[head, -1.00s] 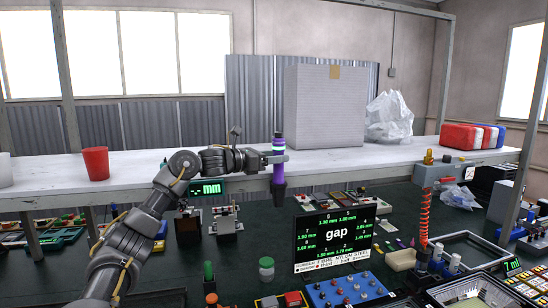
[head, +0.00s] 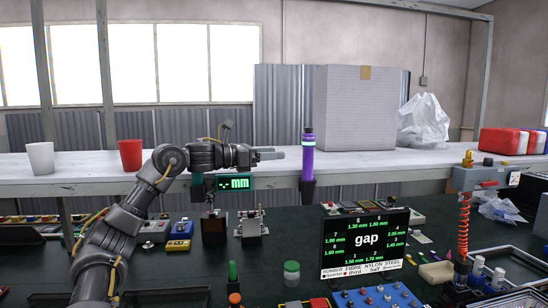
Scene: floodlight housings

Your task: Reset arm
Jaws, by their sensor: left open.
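My left gripper (head: 270,154) comes in from the left and points right. It is open and empty. A purple tool (head: 308,160) with a dark top and a light band stands upright just right of the fingertips, with a visible space between them. Its lower end is in a black holder or base (head: 307,188); what supports that is unclear. My left arm is bent, with the elbow raised in front of the white shelf. My right gripper is not in the head view.
A gap display (head: 366,242) stands on the dark bench. A green-lidded jar (head: 291,273) and small devices (head: 250,224) are nearby. The white shelf (head: 240,162) carries a large box (head: 355,110), a red cup (head: 130,155) and a white cup (head: 40,158).

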